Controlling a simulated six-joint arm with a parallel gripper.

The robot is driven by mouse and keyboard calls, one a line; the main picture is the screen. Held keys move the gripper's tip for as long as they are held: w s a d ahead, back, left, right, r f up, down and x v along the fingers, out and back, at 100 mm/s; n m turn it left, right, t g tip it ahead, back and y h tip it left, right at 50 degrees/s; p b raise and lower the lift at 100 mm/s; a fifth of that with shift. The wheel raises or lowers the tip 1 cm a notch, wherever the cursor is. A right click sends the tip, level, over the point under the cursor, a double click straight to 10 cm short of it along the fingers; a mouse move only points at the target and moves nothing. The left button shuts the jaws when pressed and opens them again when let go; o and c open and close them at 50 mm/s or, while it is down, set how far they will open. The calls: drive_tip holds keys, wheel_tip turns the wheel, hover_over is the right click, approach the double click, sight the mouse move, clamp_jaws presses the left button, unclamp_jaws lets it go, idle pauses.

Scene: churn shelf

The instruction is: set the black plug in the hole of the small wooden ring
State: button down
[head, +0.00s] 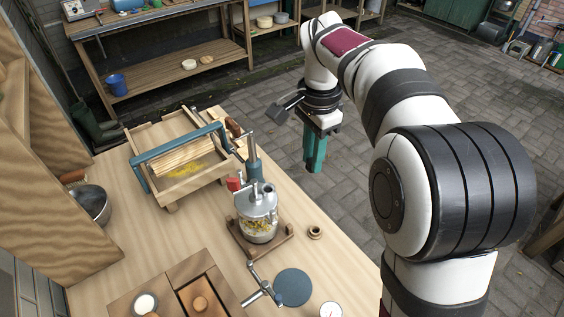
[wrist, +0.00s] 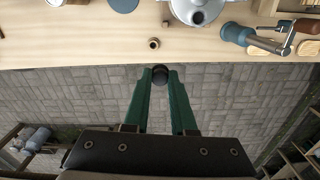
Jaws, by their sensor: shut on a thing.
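The black plug (wrist: 160,75) is a small dark round piece between the green fingertips of my gripper (wrist: 161,78) in the wrist view. The fingers are shut on it. In the head view my gripper (head: 314,160) points down, beyond the table's right edge and above the paved floor; the plug cannot be made out there. The small wooden ring (head: 315,232) lies on the table near its right edge, beside the glass churn, with a dark hole in its middle. It also shows in the wrist view (wrist: 154,43), ahead of the fingertips and apart from them.
The glass churn (head: 257,215) with a metal lid stands on a wooden base left of the ring. A blue-grey disc (head: 293,287) lies nearer the front. A blue-handled wooden frame (head: 178,160) and a blue crank device (head: 253,160) stand farther back. The tabletop around the ring is clear.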

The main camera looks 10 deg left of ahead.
drive_tip(key=d+f, duration=0.1)
drive_tip(key=f, duration=0.5)
drive_tip(key=d+f, duration=0.1)
drive_tip(key=f, duration=0.6)
drive_tip(key=d+f, duration=0.1)
drive_tip(key=f, duration=0.6)
drive_tip(key=shift+f, duration=0.8)
drive_tip(key=shift+f, duration=1.2)
drive_tip(key=c, duration=0.7)
unclamp_jaws()
drive_tip(key=c, duration=0.3)
drive_tip(key=shift+r, duration=0.1)
drive_tip(key=shift+c, duration=0.2)
